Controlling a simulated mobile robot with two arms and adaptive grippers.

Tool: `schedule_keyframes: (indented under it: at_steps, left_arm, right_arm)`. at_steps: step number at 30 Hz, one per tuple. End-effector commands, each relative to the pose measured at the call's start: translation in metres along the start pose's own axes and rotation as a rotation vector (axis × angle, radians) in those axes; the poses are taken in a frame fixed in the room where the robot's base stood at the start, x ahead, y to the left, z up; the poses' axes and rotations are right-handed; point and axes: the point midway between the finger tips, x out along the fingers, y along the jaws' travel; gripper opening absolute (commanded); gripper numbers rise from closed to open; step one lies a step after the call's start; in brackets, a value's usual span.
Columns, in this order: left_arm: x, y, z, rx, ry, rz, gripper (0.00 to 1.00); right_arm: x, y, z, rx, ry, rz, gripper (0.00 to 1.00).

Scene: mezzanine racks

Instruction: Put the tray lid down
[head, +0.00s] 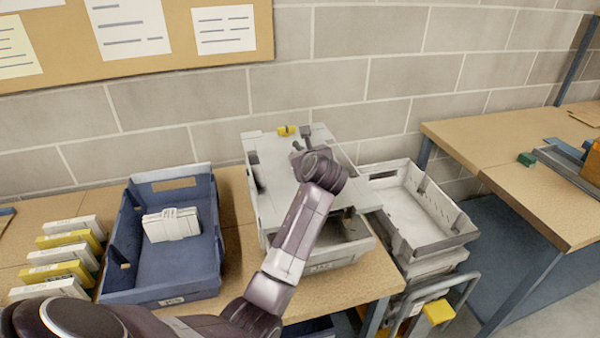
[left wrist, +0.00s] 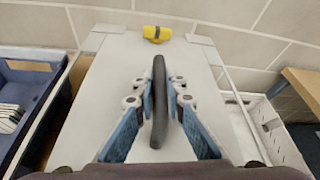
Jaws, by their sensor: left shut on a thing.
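The tray lid (head: 276,200) is a flat light-grey panel with a dark upright handle (left wrist: 159,100). My left gripper (head: 303,150) is shut on this handle; both blue-padded fingers (left wrist: 160,98) flank it in the left wrist view. The lid lies over most of the grey tray (head: 328,262) on the bench. A gap shows at the tray's front right, so the lid is not flush with it there. Whether the lid touches the tray rim is hidden by my arm. A yellow piece (left wrist: 157,34) sits at the lid's far edge. My right gripper is not in view.
A blue bin (head: 165,268) holding a white pack (head: 172,224) stands left of the tray. White and yellow boxes (head: 62,255) line up further left. Stacked white crates (head: 440,236) stand close on the right. A block wall (head: 360,75) is behind.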

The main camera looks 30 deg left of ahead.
Motion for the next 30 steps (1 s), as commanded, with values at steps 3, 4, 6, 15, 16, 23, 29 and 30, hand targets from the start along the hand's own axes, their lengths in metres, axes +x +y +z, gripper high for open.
schedule_keyframes:
  at_steps: [3,4,6,15,16,23,29,30]
  left_arm:
    - [0.007,0.003,-0.016,0.001,-0.003,-0.001,0.0]
    - [0.008,0.004,-0.018,-0.001,-0.004,-0.002,0.0]
    - [0.01,0.004,-0.023,-0.001,-0.004,-0.002,0.0]
    - [0.024,0.012,-0.058,0.001,-0.002,-0.001,0.0]
    - [0.025,0.013,-0.06,0.001,-0.002,-0.001,0.0]
    - [0.027,0.013,-0.063,-0.002,-0.006,-0.003,0.0]
    - [0.028,0.014,-0.065,0.0,-0.005,-0.002,0.0]
    - [0.028,0.014,-0.066,0.001,-0.005,-0.002,0.0]
  right_arm:
    - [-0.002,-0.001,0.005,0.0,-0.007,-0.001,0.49]
    - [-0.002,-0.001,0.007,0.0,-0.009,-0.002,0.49]
    - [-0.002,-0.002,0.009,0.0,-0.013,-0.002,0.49]
    - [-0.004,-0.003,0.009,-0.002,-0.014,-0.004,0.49]
    - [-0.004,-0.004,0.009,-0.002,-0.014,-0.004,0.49]
    - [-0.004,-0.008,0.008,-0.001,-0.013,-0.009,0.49]
    - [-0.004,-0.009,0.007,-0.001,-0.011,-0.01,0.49]
    - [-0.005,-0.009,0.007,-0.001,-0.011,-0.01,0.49]
